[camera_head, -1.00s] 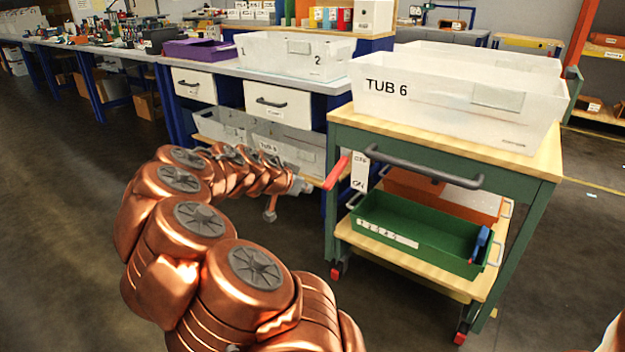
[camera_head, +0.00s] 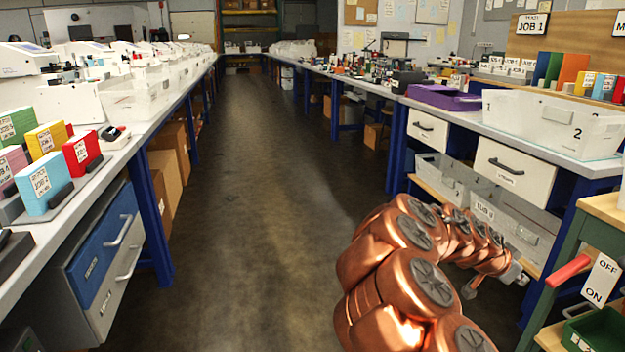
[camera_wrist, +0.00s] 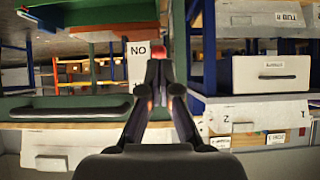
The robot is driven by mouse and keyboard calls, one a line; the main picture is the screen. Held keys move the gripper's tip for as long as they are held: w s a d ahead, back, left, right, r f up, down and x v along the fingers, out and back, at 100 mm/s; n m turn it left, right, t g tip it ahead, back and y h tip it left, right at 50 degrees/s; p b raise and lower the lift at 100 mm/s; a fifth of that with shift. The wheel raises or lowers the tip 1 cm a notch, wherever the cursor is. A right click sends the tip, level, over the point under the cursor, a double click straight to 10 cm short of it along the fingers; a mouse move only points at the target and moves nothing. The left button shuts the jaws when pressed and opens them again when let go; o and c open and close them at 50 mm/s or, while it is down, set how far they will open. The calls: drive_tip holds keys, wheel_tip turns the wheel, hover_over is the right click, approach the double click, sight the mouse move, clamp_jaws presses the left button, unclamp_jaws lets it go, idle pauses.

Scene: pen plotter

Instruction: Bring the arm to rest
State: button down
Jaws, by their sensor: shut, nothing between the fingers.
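My copper arm (camera_head: 415,270) reaches from the lower right of the head view and curls right at mid height. Its grey end, my gripper (camera_wrist: 157,72), shows up close in the wrist view with its fingers together and nothing between them. In the head view the arm's end is in front of the right bench's lower shelf, left of the red lever (camera_head: 568,270). The wrist view is upside down; the lever's red end (camera_wrist: 159,51) shows just beyond the fingertips. I cannot tell whether they touch in that view; the head view shows a gap.
The green trolley (camera_head: 540,310) with an OFF/ON label (camera_head: 600,279) stands at the right edge. The right bench carries clear tubs (camera_head: 545,122) above white drawers (camera_head: 515,170). A left bench has a blue drawer (camera_head: 103,250). The aisle floor (camera_head: 270,220) between is clear.

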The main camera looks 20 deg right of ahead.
drive_tip(key=s+a+r+n+y+p, duration=0.2)
drive_tip(key=s+a+r+n+p, duration=0.1)
drive_tip(key=a+r+p, duration=0.65)
drive_tip(key=s+a+r+n+y+p, duration=0.2)
drive_tip(key=s+a+r+y+p, duration=0.1)
drive_tip(key=a+r+p, duration=0.6)
drive_tip(key=s+a+r+n+y+p, duration=0.2)
drive_tip(key=s+a+r+n+p, duration=0.2)
drive_tip(key=a, duration=0.4)
drive_tip(key=s+a+r+n+g+y+p, duration=0.1)
drive_tip(key=s+a+r+n+p, duration=0.4)
drive_tip(key=a, duration=0.4)
drive_tip(key=s+a+r+n+y+p, duration=0.2)
drive_tip(key=s+a+r+n+p, duration=0.2)
drive_tip(key=s+a+r+p, duration=0.2)
drive_tip(key=a+r+p, duration=0.1)
drive_tip(key=a+p, duration=0.1)
drive_tip(key=a, duration=0.1)
drive_tip(key=shift+s+r+g+y, duration=0.3)
drive_tip(key=shift+s+r, duration=0.05)
drive_tip(key=shift+r, duration=0.05)
